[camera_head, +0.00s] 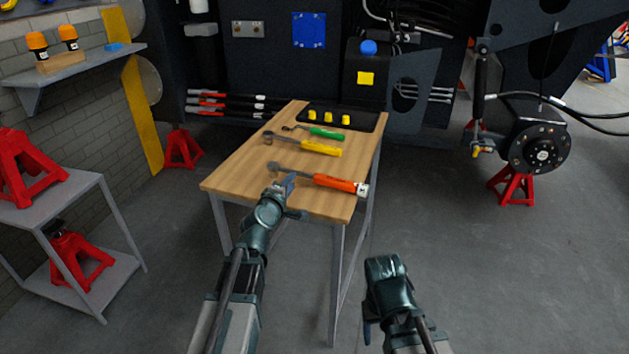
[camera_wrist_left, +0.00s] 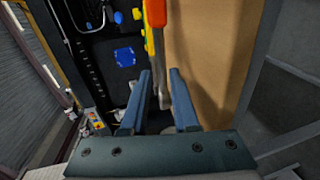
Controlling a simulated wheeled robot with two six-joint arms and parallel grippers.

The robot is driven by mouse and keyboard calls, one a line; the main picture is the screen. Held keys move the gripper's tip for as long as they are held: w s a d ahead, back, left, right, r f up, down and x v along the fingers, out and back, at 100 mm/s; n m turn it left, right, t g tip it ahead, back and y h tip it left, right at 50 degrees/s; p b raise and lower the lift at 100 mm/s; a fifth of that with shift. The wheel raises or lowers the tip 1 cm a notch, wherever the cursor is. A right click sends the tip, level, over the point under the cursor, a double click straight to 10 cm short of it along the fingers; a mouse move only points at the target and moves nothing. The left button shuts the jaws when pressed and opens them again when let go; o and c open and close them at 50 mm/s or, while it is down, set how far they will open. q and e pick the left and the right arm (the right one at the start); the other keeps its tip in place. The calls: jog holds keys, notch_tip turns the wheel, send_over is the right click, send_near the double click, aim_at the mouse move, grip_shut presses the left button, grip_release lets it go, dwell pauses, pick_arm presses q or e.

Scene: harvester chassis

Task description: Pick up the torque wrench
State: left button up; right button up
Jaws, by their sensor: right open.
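The wrench with the orange handle (camera_head: 335,183), which looks like the torque wrench, lies on the near part of the wooden table (camera_head: 232,178). Its metal head points left and its handle end points right. My left gripper (camera_head: 287,183) is at its shaft. In the left wrist view the two blue fingers (camera_wrist_left: 160,72) are apart, with the metal shaft (camera_wrist_left: 158,45) seen in the gap between them and the orange handle (camera_wrist_left: 155,12) beyond. I cannot tell whether they touch it. My right gripper (camera_head: 383,275) is low, right of the table and empty; its fingers are mostly hidden.
A yellow-handled wrench (camera_head: 321,147) and a green-handled one (camera_head: 327,133) lie farther back. A black tray (camera_head: 363,119) with yellow pieces is at the back. Red stands (camera_head: 514,186) are on the floor.

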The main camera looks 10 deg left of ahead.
aim_at(299, 175)
pick_arm(q)
jog(key=shift+w+d+f+b, duration=0.15)
jog(key=shift+w+f+b, duration=0.15)
jog(key=shift+w, duration=1)
jog(key=shift+w+d+f+b, duration=0.15)
jog(key=shift+w+f, duration=0.1)
jog(key=shift+w, duration=1)
jog(key=shift+w+d+f+b, duration=0.15)
jog(key=shift+w+f+b, duration=0.15)
jog(key=shift+w, duration=1)
jog(key=shift+s, duration=0.1)
grip_shut()
